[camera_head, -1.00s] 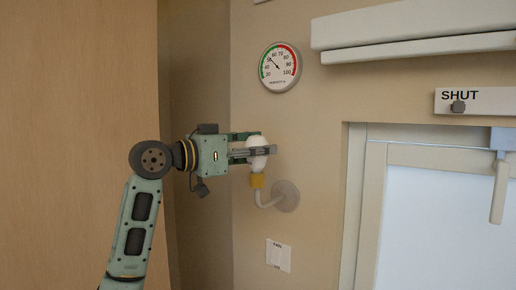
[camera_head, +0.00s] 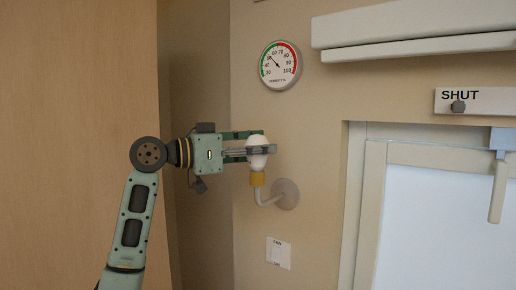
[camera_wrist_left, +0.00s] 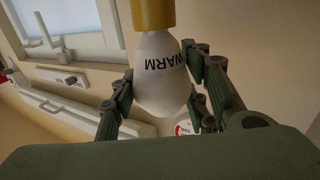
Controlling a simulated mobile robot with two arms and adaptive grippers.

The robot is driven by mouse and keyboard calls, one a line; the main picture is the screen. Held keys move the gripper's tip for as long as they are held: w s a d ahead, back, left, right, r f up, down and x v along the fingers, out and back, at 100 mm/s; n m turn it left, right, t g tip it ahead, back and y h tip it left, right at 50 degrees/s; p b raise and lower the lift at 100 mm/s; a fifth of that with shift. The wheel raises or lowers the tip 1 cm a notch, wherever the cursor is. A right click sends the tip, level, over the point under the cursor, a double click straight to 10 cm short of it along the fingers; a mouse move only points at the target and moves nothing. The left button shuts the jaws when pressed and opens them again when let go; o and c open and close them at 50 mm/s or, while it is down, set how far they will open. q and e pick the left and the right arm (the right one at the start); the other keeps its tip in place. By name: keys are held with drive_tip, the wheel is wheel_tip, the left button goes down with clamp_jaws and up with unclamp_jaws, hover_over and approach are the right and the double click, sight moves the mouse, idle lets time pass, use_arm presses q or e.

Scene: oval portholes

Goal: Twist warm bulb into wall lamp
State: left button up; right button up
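The warm bulb (camera_head: 257,160) is white and upright, with its base at the yellow socket (camera_head: 257,179) of the wall lamp (camera_head: 286,194). In the left wrist view the bulb (camera_wrist_left: 160,85) shows the word WARM, and its narrow end meets the yellow socket (camera_wrist_left: 153,14). How deep the base sits is hidden. My left gripper (camera_head: 262,143) is shut on the bulb, with one finger in front and one behind. In the left wrist view the fingers of the left gripper (camera_wrist_left: 160,95) lie along both sides of the bulb. My right gripper is not in view.
A round gauge (camera_head: 281,66) is on the wall above the lamp. A switch plate (camera_head: 279,253) is below it. A window (camera_head: 440,220) with a SHUT sign (camera_head: 462,101) is at the right. A wooden panel (camera_head: 80,90) stands at the left.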

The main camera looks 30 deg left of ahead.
use_arm(q)
drive_tip(key=o, duration=0.4)
drive_tip(key=v, duration=1.2)
drive_tip(key=shift+a, duration=0.1)
